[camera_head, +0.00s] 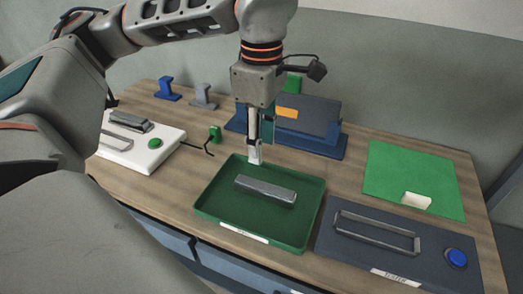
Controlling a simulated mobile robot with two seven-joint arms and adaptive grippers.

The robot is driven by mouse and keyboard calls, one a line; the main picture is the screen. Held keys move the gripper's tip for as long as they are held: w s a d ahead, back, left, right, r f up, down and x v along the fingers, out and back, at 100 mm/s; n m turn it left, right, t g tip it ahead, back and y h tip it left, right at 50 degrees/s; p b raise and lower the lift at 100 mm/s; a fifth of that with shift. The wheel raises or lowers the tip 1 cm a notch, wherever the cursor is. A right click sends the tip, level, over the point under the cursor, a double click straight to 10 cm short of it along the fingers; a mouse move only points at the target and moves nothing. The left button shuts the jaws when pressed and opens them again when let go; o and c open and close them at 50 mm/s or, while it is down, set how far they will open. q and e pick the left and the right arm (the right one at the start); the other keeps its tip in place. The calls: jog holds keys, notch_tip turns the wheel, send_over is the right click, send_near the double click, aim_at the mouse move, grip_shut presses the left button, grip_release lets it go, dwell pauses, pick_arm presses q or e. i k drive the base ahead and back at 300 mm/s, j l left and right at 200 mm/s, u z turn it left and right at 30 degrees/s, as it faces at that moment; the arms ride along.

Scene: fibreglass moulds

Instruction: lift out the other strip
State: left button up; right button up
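A long grey metal-like strip or bar (265,190) lies flat in the green tray (215,206), near its middle. My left gripper (255,156) comes down from above and points at the tray's back part, just behind the bar. Its fingers show nearly edge-on, so their gap is unclear, and no held thing shows between them. Its tips look apart from the bar. My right gripper is out of view.
A dark board labelled "TESTER" (340,252) with a grey frame (375,233) and a blue button (456,258) is at right. A green mat (410,175) lies behind it. A white board (165,146) with a green button is at left. A blue rack (330,149) stands behind the tray.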

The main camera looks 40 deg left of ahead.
aim_at(129, 120)
jog(key=k, duration=1)
